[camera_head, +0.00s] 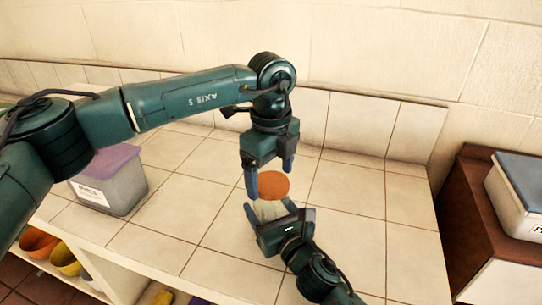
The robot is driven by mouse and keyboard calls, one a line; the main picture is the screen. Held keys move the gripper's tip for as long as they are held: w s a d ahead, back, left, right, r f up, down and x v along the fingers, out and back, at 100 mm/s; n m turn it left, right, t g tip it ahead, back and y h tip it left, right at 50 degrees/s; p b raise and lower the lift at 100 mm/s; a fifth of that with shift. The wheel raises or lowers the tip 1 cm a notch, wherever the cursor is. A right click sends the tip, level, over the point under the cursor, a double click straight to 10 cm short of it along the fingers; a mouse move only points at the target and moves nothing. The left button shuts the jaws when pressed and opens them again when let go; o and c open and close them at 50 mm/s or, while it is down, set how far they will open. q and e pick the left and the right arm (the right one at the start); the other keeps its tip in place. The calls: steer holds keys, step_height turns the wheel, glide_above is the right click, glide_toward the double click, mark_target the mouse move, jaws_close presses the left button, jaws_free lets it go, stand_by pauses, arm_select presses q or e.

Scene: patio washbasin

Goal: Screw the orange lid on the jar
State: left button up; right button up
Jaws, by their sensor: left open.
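The orange lid (273,186) shows as a round disc at the top of the pale jar (268,209) on the tiled counter. I cannot tell whether it is seated or threaded. My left gripper (269,181) points down from above, open, with its blue fingers apart at the lid's left and upper right edges. I see no clear grip on the lid. My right gripper (270,208) reaches in from the bottom, low at the jar, with one finger on each side of it. The fingers look closed against the jar's sides. The lid and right gripper hide much of the jar.
A grey bin with a purple lid (112,180) stands on the counter at left, partly behind my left arm. A tiled wall (355,125) closes the back. Another lidded box (518,190) sits on a brown cabinet at right. The counter right of the jar is clear. Bowls (64,256) sit on a shelf below.

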arm_select(q)
steer(key=shift+f, duration=0.45)
